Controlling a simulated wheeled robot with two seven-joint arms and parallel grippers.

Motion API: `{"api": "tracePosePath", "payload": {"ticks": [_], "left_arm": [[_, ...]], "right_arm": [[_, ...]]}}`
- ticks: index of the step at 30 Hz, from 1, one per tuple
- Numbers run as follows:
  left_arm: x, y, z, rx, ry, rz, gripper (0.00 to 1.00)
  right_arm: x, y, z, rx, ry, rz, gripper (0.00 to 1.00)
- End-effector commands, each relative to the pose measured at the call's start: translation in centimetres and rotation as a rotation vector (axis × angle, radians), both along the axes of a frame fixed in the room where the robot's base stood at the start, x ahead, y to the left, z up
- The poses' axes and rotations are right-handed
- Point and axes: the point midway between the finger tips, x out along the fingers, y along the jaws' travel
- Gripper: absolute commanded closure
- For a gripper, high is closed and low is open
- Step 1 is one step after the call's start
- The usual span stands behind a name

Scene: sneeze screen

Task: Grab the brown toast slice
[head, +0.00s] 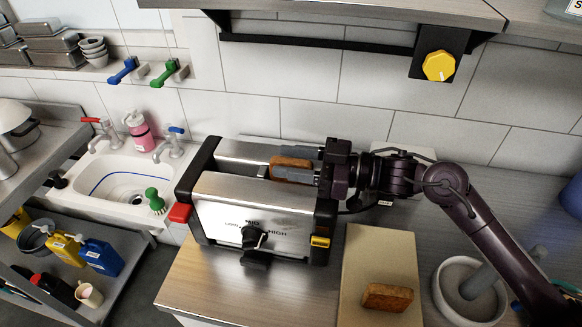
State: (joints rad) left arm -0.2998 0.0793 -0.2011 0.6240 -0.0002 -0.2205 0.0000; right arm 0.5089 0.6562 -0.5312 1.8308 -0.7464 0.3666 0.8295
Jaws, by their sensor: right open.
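A brown toast slice (289,162) shows at the top of the steel toaster (258,205), near its right end. My right gripper (297,164) reaches in from the right, level with the toaster's top. It is open, with its fingers beside the toast slice, which appears to lie between them. Whether a finger touches the slice cannot be told. The lower part of the slice is hidden by the toaster and a finger. A second brown toast slice (387,297) lies on a light cutting board (372,258) at the front. My left gripper is not in view.
A stone mortar (468,292) with a pestle stands right of the board. A sink (120,187) is left of the toaster. A dark rail (320,40) and a yellow knob (439,66) are on the wall above. The counter front left of the board is clear.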

Motion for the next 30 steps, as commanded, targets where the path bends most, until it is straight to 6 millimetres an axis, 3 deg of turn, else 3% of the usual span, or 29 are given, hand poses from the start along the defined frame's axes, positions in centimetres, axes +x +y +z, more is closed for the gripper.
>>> {"api": "tracePosePath", "payload": {"ticks": [7, 17, 26, 30], "left_arm": [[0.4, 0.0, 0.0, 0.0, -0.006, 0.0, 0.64], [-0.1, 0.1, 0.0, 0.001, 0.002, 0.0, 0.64], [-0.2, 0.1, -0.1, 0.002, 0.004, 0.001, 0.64], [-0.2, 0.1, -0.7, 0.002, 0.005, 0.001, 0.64]], "right_arm": [[0.1, 0.2, -0.1, 0.0, 0.0, 0.0, 0.58], [0.0, 0.2, -0.1, 0.0, 0.0, 0.0, 1.0], [0.0, 0.2, 0.2, 0.001, -0.002, 0.0, 1.0], [0.1, 0.2, 1.9, 0.002, -0.007, 0.001, 1.0]]}}
